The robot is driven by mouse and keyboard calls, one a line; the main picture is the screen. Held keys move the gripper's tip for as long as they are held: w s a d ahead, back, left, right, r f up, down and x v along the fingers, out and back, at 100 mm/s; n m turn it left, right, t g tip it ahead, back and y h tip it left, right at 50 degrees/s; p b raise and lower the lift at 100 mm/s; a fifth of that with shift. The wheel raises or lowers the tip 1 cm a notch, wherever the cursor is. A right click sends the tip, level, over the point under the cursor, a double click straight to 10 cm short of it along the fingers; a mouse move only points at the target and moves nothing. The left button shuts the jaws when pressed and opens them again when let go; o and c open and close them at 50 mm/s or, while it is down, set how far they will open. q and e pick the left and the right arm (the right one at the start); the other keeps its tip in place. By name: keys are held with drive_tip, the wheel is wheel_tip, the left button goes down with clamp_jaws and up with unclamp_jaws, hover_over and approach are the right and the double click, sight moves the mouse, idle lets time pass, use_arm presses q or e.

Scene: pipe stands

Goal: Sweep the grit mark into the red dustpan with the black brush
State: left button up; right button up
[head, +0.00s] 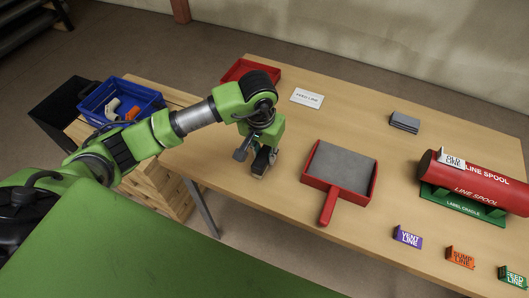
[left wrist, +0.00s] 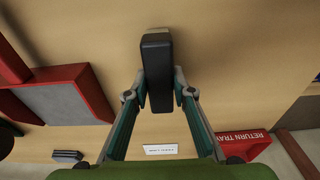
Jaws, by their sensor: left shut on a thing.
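My left gripper (head: 264,158) is shut on the black brush (left wrist: 157,62), low over the wooden table, left of the dustpan. In the left wrist view the dark block of the brush sits between the two fingertips (left wrist: 159,94). Whether it touches the table I cannot tell. The red dustpan (head: 328,206) lies flat, its grey pan toward the back and its handle toward the front edge. It also shows at the left of the left wrist view (left wrist: 92,90). I cannot make out the grit mark in either view. My right gripper is not in view.
A red return tray (head: 272,74) and a white card (head: 307,98) lie behind my gripper. A grey stack (head: 404,123) is at the back right. A red spool (head: 480,183) on a green cradle and several label blocks (head: 408,237) occupy the right. A blue bin (head: 92,106) stands left.

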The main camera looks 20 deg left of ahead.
use_arm(q)
drive_tip(key=shift+f+b, duration=0.4)
drive_tip(key=shift+s, duration=0.1)
